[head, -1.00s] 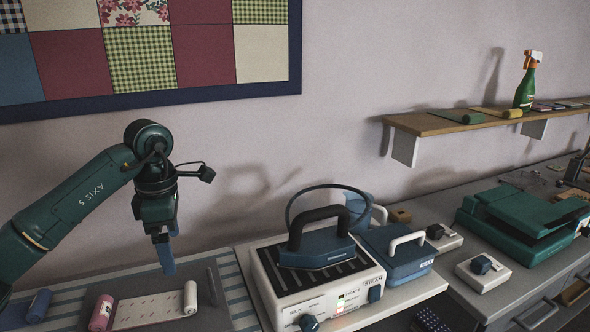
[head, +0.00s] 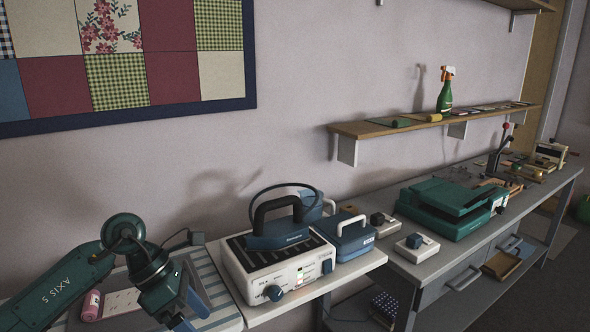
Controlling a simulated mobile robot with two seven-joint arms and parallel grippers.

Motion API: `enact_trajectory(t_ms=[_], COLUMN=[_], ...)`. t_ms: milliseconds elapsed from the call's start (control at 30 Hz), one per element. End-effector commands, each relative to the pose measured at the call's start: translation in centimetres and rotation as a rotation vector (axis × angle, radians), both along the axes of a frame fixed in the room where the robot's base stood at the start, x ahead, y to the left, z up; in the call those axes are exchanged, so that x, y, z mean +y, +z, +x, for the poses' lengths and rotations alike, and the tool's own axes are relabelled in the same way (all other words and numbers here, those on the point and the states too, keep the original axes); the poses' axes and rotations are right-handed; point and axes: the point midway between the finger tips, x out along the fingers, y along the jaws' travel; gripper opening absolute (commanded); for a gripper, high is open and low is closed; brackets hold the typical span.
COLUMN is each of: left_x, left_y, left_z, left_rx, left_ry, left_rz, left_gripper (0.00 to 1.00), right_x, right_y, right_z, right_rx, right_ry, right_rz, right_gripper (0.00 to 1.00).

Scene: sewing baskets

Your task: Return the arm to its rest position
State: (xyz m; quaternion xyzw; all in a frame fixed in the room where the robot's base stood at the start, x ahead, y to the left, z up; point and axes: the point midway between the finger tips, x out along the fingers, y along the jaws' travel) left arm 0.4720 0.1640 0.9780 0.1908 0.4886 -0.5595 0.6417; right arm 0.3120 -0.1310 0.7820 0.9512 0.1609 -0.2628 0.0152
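My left arm comes in from the lower left of the head view, dark green. Its gripper (head: 190,309) hangs low over the striped board at the left end of the table. Blue fingers show at its end, but I cannot tell whether they are open or shut. A pink roll (head: 91,306) lies beside the arm on a whitish strip (head: 121,302), partly hidden by the arm. My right gripper is not in view.
A steam iron (head: 277,232) rests on its white station (head: 283,271), right of my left gripper. A green machine (head: 452,207) stands on the grey bench. A shelf (head: 400,128) holds a spray bottle (head: 445,92).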

Motion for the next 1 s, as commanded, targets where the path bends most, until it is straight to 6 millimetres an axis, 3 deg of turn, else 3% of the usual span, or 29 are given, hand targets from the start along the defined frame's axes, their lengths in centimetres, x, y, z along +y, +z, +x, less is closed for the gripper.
enact_trajectory(t_ms=[33,133,200,300,433,533,667,767,800,900,1000], left_x=[-3.0,-8.9,-11.9,-14.1,-13.3,-10.8,-6.7,-4.1,-3.5,-2.5,-2.1], left_y=[-0.6,0.0,1.4,3.5,4.4,2.3,-4.0,-9.9,-11.8,-15.5,-17.5], left_z=[-1.5,-4.0,-5.3,-5.8,-4.7,-3.7,-4.4,-7.4,-8.9,-12.5,-15.0], left_rx=[0.053,0.191,0.318,0.531,0.850,1.116,1.475,1.725,-1.706,-1.595,-1.525], left_ry=[0.009,0.094,0.199,0.403,0.757,1.091,1.593,1.983,-1.999,-1.939,-1.893], left_rz=[-0.135,-0.458,-0.688,-0.992,-1.323,-1.511,-1.651,-1.660,1.555,1.291,1.134], left_gripper=[0.93,0.93,0.93,0.93,0.93,0.93,0.93,0.93,0.93,0.93,0.93], right_x=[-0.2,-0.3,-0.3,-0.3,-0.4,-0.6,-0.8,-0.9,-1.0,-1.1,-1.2], right_y=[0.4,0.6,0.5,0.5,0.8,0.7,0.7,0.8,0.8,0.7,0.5], right_z=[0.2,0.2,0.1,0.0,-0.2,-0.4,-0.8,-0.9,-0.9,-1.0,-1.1], right_rx=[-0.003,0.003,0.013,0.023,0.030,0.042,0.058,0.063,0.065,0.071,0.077], right_ry=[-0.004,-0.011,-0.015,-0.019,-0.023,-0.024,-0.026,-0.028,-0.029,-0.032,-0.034], right_rz=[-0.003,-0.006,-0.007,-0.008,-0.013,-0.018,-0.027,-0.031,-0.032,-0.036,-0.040], right_gripper=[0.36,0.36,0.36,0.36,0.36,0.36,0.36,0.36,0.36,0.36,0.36])
